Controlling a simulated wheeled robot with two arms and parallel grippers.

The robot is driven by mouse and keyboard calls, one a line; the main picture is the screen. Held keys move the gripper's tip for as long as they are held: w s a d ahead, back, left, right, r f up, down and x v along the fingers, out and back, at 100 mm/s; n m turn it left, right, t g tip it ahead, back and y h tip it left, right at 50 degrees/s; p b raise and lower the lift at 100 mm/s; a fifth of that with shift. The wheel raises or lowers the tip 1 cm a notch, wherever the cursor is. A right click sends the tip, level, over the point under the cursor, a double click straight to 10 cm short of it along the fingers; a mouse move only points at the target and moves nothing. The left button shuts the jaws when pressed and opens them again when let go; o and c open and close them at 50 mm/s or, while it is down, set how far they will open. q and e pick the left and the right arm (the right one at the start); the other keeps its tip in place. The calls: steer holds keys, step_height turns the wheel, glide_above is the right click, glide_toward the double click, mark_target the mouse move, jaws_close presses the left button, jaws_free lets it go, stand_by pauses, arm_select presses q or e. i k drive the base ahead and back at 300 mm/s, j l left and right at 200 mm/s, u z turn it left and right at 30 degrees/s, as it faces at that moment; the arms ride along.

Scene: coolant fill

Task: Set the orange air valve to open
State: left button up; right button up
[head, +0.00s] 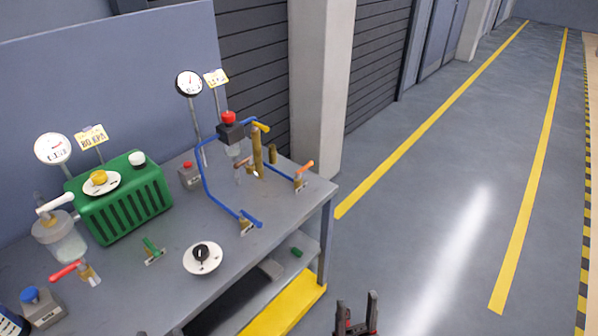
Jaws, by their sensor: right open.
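The orange-handled valve (304,169) stands near the right edge of the grey workbench (182,281), at the end of a blue pipe. Its handle is slanted, rising to the right. I cannot tell from this view whether it is open or closed. My right gripper (357,302) is at the bottom of the view, off the bench's right side. It is open and empty, well apart from the valve. My left gripper is out of view.
Blue pipes (207,188), a brass cylinder (257,152) and a gauge (188,83) stand left of the valve. A green radiator-like block (125,205), a red-handled valve (66,271) and a black knob (202,255) are farther left. The floor at right is clear.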

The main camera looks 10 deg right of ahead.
mark_target(310, 163)
steer(key=i+l+u, duration=0.1)
steer(key=u, duration=0.65)
steer(key=i+l+u, duration=0.1)
steer(key=l+u, duration=0.35)
steer(key=l, duration=0.3)
steer(key=l+u, duration=0.4)
steer(key=l, duration=1.2)
steer(key=l+u, duration=0.15)
steer(key=l, duration=0.6)
steer(key=k+l, duration=0.1)
steer(key=l, duration=0.7)
steer(key=l+u, duration=0.1)
steer(key=l, duration=0.65)
steer(key=k, duration=0.05)
